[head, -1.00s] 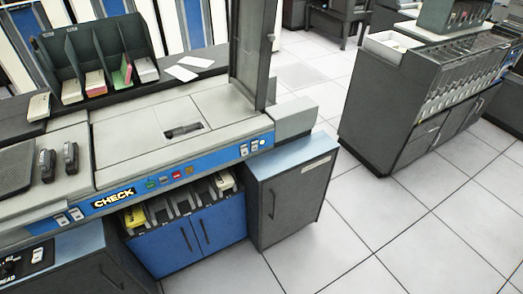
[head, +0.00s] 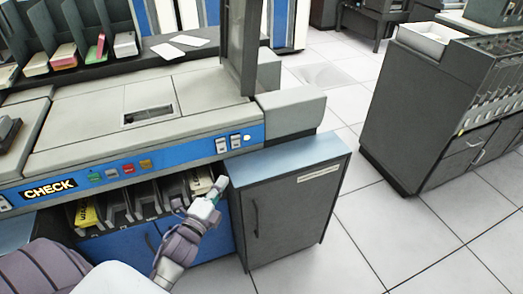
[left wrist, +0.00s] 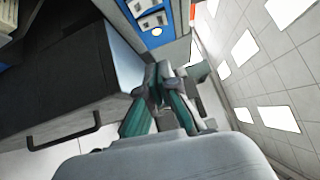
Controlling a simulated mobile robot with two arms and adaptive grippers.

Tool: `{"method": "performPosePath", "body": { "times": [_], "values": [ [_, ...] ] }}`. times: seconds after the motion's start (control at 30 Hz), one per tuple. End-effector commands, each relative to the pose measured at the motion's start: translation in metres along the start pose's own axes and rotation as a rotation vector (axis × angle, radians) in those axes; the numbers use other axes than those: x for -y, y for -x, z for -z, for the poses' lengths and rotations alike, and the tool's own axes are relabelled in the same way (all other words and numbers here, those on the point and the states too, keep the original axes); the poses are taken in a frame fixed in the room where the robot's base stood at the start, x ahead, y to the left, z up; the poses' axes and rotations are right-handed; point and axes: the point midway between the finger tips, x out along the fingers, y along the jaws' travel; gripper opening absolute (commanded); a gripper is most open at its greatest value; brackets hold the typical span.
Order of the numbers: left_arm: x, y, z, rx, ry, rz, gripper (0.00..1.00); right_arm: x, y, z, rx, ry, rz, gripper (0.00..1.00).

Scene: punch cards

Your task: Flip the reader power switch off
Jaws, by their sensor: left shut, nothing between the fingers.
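A pair of white rocker switches (head: 228,143) sits at the right end of the blue control strip on the grey machine. I cannot read their labels or tell which is the reader power switch. A small round white button or light (head: 247,137) is beside them. My left gripper (head: 219,186) is shut and empty, in front of and below the switches, apart from them. In the left wrist view the closed fingers (left wrist: 163,72) point toward the blue panel, where white switches (left wrist: 150,20) show beyond the tips. My right gripper is not in view.
The lit CHECK sign (head: 49,188) and several coloured buttons (head: 120,170) share the strip. Below are card bins (head: 145,200) and, to the right, a dark cabinet with a blue top (head: 285,158). Another grey machine (head: 415,110) stands across open tiled floor.

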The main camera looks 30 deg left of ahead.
Motion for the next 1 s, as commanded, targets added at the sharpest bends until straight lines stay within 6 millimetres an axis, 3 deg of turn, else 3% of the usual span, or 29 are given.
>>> {"method": "performPosePath", "body": {
  "times": [0.47, 0.67, 1.0],
  "values": [
    [0.007, -0.005, -0.001, -0.001, -0.020, 0.018, 0.00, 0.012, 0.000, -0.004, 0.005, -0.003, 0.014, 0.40],
    [0.009, -0.035, -0.001, -0.001, -0.019, 0.020, 0.00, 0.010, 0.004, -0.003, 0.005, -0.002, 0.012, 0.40],
    [0.010, -0.106, -0.003, 0.000, -0.021, 0.018, 0.00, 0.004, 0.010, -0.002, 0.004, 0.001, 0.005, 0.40]
  ]
}}
